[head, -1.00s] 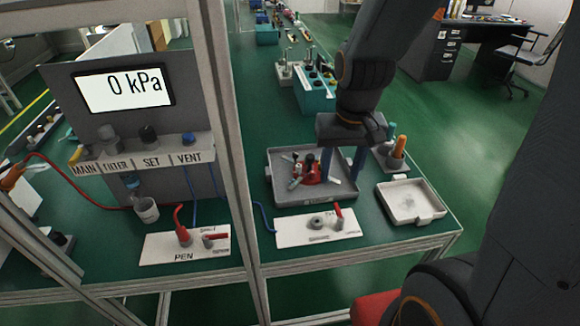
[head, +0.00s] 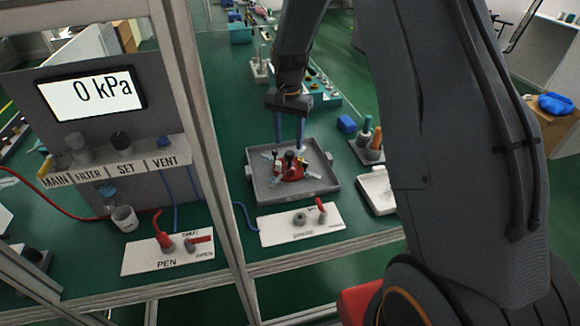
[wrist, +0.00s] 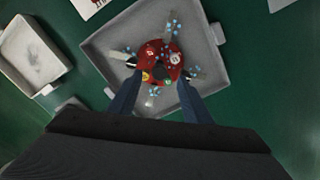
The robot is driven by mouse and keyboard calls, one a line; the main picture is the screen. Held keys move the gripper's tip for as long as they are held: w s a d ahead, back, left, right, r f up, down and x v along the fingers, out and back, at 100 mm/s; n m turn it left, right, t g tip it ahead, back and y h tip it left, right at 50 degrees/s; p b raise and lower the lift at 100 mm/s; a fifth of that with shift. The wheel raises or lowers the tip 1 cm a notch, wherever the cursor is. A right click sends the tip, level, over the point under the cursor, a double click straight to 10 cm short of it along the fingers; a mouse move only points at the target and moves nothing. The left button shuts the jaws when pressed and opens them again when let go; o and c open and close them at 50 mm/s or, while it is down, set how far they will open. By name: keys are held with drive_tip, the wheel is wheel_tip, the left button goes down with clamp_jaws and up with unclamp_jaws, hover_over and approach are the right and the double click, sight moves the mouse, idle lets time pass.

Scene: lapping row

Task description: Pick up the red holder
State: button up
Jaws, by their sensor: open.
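The red holder (head: 292,170) sits in a grey tray (head: 322,187) on the green bench. It is round, with small dark and light pieces on and around it, and it also shows in the wrist view (wrist: 152,55). My gripper (head: 289,143) is above the tray, pointing down, with its two blue fingers apart. In the wrist view my gripper (wrist: 155,80) has its fingertips at either side of the red holder's near part, with nothing held. I cannot tell how far above the holder the tips are.
A white tray (head: 376,190) stands to the right, with a rack of coloured-handled tools (head: 370,143) behind it. A white plate with a red lever (head: 301,222) lies in front. A frame post (head: 205,130) stands left. A blue block (head: 346,124) is behind.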

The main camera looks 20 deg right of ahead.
sight(289, 153)
drive_tip(key=shift+w+d+f+p, duration=0.1)
drive_tip(key=shift+f+p, duration=1.05)
drive_tip(key=shift+f, duration=1.4)
clamp_jaws()
